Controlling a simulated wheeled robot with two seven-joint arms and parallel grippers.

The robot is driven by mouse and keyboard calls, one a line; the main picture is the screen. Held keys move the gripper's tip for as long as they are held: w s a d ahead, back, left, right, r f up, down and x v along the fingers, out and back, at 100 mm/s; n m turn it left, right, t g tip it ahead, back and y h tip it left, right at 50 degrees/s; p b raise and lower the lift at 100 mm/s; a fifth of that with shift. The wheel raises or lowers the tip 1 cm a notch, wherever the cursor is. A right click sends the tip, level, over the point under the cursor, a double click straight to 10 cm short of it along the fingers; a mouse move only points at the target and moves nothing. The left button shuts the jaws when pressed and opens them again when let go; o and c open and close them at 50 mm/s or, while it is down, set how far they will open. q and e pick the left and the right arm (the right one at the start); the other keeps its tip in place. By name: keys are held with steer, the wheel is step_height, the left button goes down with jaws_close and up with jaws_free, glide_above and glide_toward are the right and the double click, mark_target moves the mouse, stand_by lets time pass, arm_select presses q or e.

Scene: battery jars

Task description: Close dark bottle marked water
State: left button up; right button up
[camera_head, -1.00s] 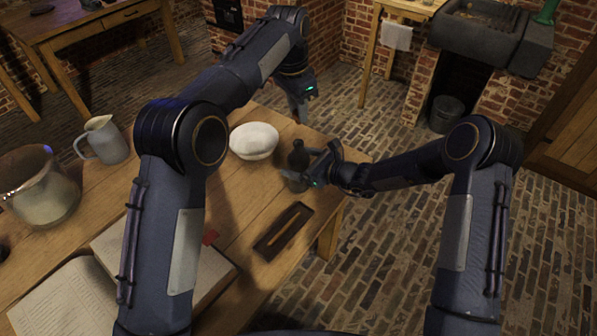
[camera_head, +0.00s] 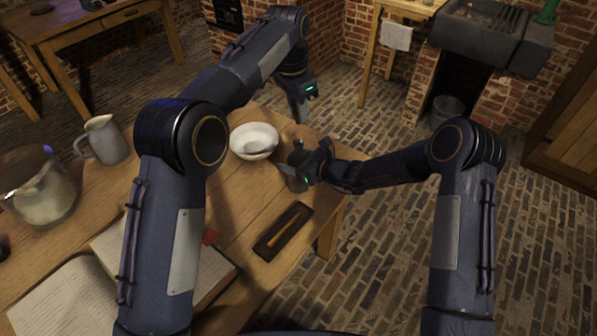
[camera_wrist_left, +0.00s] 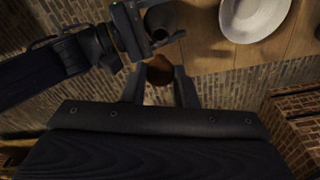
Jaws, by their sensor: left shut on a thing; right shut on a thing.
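The dark bottle (camera_head: 297,146) stands near the right end of the wooden table; its label cannot be read. My right gripper (camera_head: 296,172) is shut on the bottle's body and hides part of it. The bottle (camera_wrist_left: 160,20) also shows at the top of the left wrist view, with its mouth toward the camera. My left gripper (camera_head: 301,118) is higher, beyond the bottle. In the left wrist view it is shut on a brown stopper (camera_wrist_left: 159,72), which is apart from the bottle.
A white bowl (camera_head: 254,134) sits left of the bottle. A dark narrow tray (camera_head: 270,243) lies nearer on the table (camera_head: 240,190). A grey jug (camera_head: 107,141), a glass jar (camera_head: 40,190) and an open book (camera_head: 65,300) are at the left. Brick floor lies beyond the right edge.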

mark_target(297, 120)
steer(key=shift+c, duration=1.2)
arm_select(q)
steer(key=shift+f, duration=2.5)
steer(key=shift+f, duration=0.1)
steer(key=shift+f, duration=0.8)
steer(key=shift+f, duration=0.65)
steer(key=o, duration=1.1)
steer(key=shift+r, duration=0.1)
